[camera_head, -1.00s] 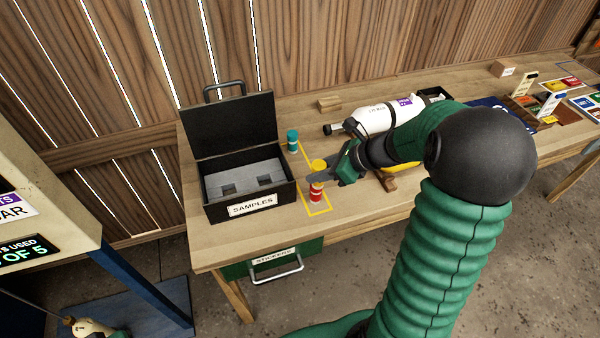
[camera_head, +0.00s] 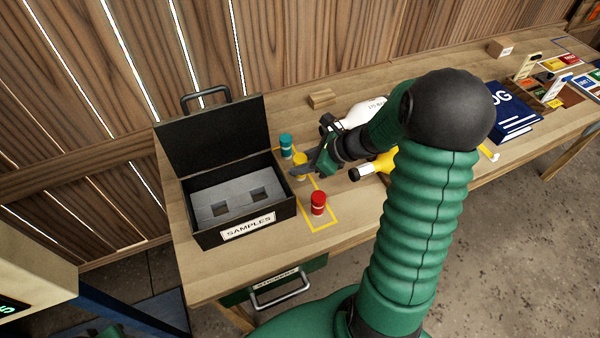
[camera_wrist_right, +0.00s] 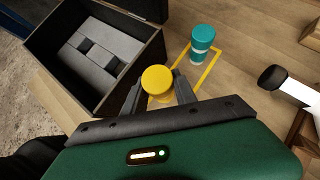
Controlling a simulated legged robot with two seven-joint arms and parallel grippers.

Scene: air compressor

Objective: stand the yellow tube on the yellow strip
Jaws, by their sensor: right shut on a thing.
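The yellow tube (camera_head: 300,160) is upright between the fingers of my right gripper (camera_head: 302,169), which is shut on it. Its round yellow top (camera_wrist_right: 157,78) shows between the fingertips (camera_wrist_right: 168,88) in the right wrist view. The yellow strip (camera_head: 323,228) is a long outline on the table, right of the black case. The teal tube (camera_head: 286,144) stands at its far end and the red tube (camera_head: 318,202) near its front end. The yellow tube is over the strip between them; its base is hidden, so I cannot tell whether it touches the table. My left gripper is not in view.
The open black samples case (camera_head: 205,238) stands close on the left, its lid raised. A white bottle (camera_head: 362,113) and a yellow bottle (camera_head: 374,165) lie to the right. A wood block (camera_head: 321,98) lies behind. Bare table shows right of the red tube.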

